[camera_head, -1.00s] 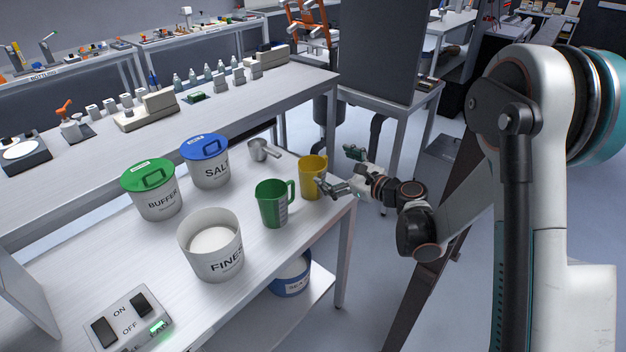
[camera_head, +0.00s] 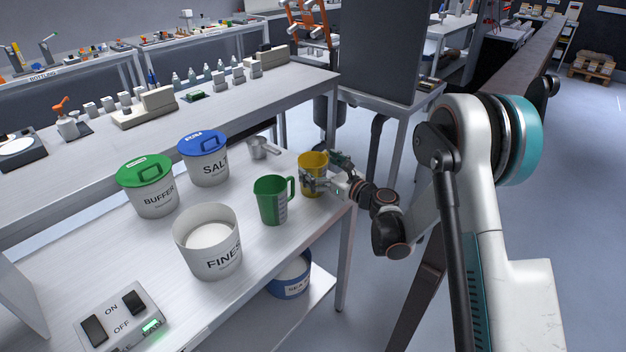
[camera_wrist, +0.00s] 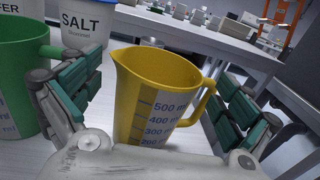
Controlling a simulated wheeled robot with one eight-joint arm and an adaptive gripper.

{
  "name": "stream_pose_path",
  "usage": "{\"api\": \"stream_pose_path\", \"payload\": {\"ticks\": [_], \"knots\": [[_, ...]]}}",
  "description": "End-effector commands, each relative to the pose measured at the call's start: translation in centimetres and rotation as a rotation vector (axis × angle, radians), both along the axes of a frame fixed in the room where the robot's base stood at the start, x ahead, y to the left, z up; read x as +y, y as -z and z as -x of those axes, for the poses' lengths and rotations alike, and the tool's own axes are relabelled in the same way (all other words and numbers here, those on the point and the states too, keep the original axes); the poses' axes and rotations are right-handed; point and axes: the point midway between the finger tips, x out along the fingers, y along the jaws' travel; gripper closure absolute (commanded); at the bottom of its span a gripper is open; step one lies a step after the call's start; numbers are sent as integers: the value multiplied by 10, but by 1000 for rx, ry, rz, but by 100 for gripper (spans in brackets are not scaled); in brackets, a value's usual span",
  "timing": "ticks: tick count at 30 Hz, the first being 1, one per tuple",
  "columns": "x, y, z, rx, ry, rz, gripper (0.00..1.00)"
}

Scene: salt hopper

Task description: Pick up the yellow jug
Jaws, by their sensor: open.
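The yellow jug (camera_head: 311,176) stands upright on the white table near its right corner. In the wrist view the yellow jug (camera_wrist: 155,95) shows blue volume marks, and its handle points right. My gripper (camera_head: 325,170) is open around the jug. In the wrist view my gripper (camera_wrist: 155,105) has one green-padded finger left of the jug and the other right of it, beside the handle. Gaps show between the jug and both fingers. The jug's base is hidden behind the gripper's body.
A green jug (camera_head: 269,203) stands close to the left, near the left finger. A metal scoop (camera_head: 262,147) lies behind. The FINES tub (camera_head: 208,256), BUFFER tub (camera_head: 152,197) and SALT tub (camera_head: 208,170) stand farther left. A switch box (camera_head: 122,318) is at the front left.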

Motion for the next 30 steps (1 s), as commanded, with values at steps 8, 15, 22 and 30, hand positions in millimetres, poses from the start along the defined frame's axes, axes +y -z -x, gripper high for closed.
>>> {"api": "stream_pose_path", "payload": {"ticks": [8, 15, 22, 30], "knots": [[5, -1, -5, -1, 0, 1, 2], [5, -1, -5, -1, 0, 1, 45], [4, -1, -5, 0, 0, 0, 60], [5, -8, -5, 0, 0, 0, 60]]}}
